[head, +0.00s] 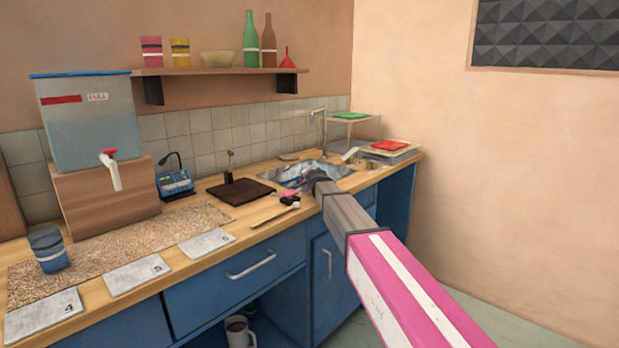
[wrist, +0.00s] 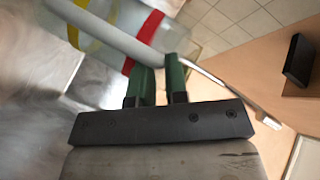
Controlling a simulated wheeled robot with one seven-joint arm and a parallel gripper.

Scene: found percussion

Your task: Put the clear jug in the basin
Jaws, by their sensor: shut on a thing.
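In the wrist view, a clear jug (wrist: 112,30) with red and yellow bands is at the upper left, seen only in part. My gripper (wrist: 161,68) has green fingers and is shut on the clear jug; the exact grip point is hard to see. Blurred grey metal shows below and left of the jug. In the head view the steel basin (head: 292,176) is set in the worktop, and my arm reaches over its front side. I cannot tell whether the jug touches the basin.
A tap (head: 322,128) rises behind the basin. A dark board (head: 240,191) lies left of it, with small items in front. Racks with a red item (head: 389,146) and a green item (head: 350,116) are at the right. A water tank (head: 88,120) stands at the left.

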